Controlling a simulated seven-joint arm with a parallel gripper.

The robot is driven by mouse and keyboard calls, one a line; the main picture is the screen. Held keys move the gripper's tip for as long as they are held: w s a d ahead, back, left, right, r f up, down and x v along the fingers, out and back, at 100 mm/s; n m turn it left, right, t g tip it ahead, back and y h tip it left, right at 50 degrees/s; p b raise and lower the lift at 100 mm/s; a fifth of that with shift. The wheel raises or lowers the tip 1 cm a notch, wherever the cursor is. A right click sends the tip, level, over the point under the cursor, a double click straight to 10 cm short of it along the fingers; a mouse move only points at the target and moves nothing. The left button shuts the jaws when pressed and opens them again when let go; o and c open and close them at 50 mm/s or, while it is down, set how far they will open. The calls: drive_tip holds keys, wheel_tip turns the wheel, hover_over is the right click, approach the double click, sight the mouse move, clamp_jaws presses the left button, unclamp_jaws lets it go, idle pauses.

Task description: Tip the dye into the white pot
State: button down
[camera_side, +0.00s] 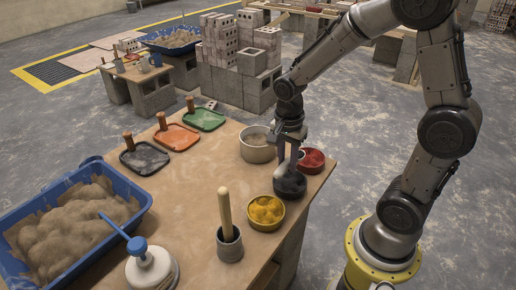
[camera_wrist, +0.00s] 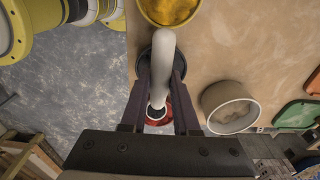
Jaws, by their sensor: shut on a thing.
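My gripper (camera_side: 292,150) is shut on a pale, rounded rod-like tool (camera_wrist: 163,62), which lies between the two dark fingers in the wrist view. One end of the tool shows a small dark ring near the red dye bowl (camera_wrist: 150,124); I cannot tell whether it carries dye. The white pot (camera_side: 257,146) stands left of the gripper in the side view, with greyish contents; it also shows at the right in the wrist view (camera_wrist: 230,108). The dark bowl (camera_side: 290,187) is just below the gripper. The red dye bowl (camera_side: 312,160) is to its right. The yellow dye bowl (camera_side: 265,212) stands nearer the front.
A grey cup (camera_side: 230,246) holds an upright wooden handle. Black (camera_side: 144,160), orange (camera_side: 176,138) and green (camera_side: 205,120) trowel-like boards lie along the back edge. The table middle is clear.

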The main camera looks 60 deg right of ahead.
idle(0.4)
drive_tip(key=shift+s+m, duration=0.3)
drive_tip(key=shift+m, duration=0.1)
drive_tip(key=w+d+r+m, duration=0.2)
drive_tip(key=w+r+m, duration=0.3)
drive_tip(key=w, duration=0.5)
drive_tip(key=w+d+r+m, duration=0.2)
drive_tip(key=w+r+m, duration=0.25)
drive_tip(key=w, duration=0.55)
drive_tip(key=w+d+f+m, duration=0.2)
drive_tip(key=w+d+f, duration=0.1)
drive_tip(key=w, duration=0.6)
drive_tip(key=s+d+t+y, duration=0.5)
drive_tip(key=s+t+y, duration=0.2)
drive_tip(key=s+t, duration=0.3)
drive_tip(key=shift+d+t, duration=0.15)
drive_tip(key=shift+t, duration=0.35)
